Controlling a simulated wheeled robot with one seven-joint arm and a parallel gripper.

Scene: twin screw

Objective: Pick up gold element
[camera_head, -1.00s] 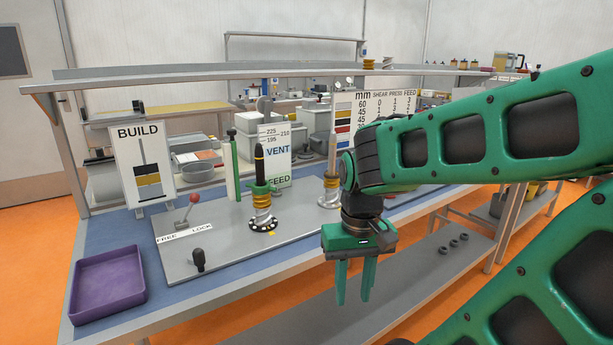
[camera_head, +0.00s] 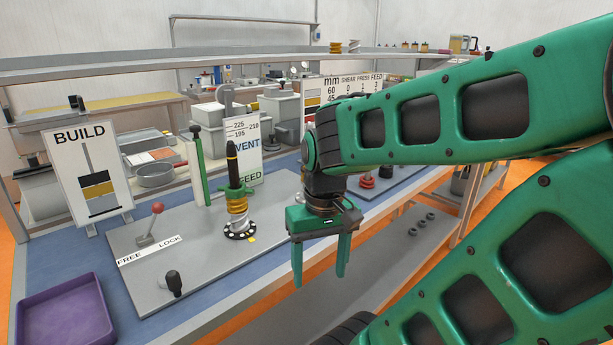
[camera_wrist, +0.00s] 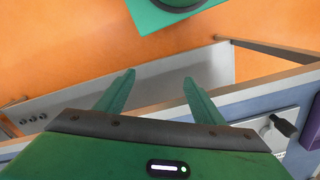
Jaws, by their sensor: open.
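Gold ring-like elements (camera_head: 237,207) sit around an upright black-tipped shaft on the grey plate, below a green collar (camera_head: 236,190) and above a black-and-white base ring (camera_head: 240,230). Small gold pieces (camera_head: 352,46) also show on the top rail at the back. My gripper (camera_head: 320,276) is open and empty, fingers pointing down, to the right of the shaft and by the bench's front edge. In the wrist view my open gripper (camera_wrist: 158,77) has nothing between its fingers; the gold elements do not show there.
A BUILD sign (camera_head: 92,172), a red-knobbed lever (camera_head: 151,224), a black knob (camera_head: 173,283) and a green post (camera_head: 200,165) stand around the shaft. A purple tray (camera_head: 64,313) lies front left. Red parts (camera_head: 367,180) show behind my arm.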

